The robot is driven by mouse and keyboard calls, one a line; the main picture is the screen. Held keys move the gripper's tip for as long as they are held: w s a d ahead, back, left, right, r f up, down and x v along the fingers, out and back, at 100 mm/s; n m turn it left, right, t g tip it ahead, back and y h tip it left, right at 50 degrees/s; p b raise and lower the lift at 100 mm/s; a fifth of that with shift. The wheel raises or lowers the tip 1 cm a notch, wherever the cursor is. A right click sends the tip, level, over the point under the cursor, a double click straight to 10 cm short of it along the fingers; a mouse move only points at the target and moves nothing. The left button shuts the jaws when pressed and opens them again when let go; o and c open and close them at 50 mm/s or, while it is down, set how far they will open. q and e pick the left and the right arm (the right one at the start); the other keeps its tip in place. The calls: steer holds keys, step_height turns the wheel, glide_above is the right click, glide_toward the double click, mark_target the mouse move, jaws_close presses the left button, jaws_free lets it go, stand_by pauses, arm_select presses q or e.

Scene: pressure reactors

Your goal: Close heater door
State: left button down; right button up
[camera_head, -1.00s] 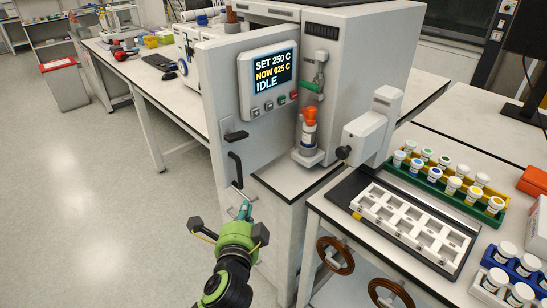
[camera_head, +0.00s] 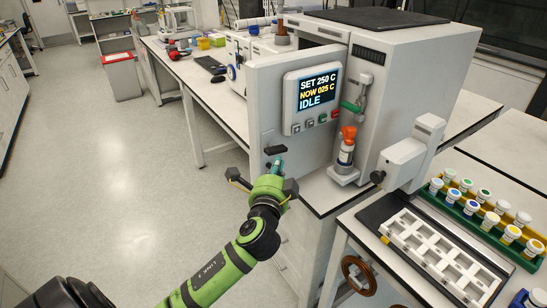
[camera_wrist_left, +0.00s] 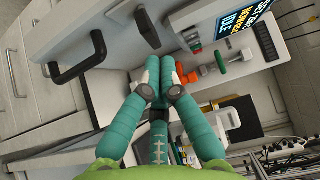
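The heater door (camera_head: 262,95) is the pale grey panel carrying the display, which reads SET 250 C, NOW 025 C, IDLE. In the head view it stands ajar, swung out from the heater body (camera_head: 415,95). A black latch block (camera_head: 275,150) sits below the display. The black door handle (camera_wrist_left: 77,57) shows in the left wrist view, left of my fingers; in the head view my gripper hides it. My left gripper (camera_head: 278,165) is at the door's lower front. In the wrist view its teal fingers (camera_wrist_left: 149,50) are together and hold nothing. My right gripper is not in view.
A white rack (camera_head: 435,255) and several vials in a green-yellow rack (camera_head: 475,225) lie on the right bench. Open floor (camera_head: 120,200) is at left.

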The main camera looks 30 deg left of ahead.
arm_select(q)
steer(key=shift+w+a, duration=0.2)
steer(key=shift+a, duration=0.65)
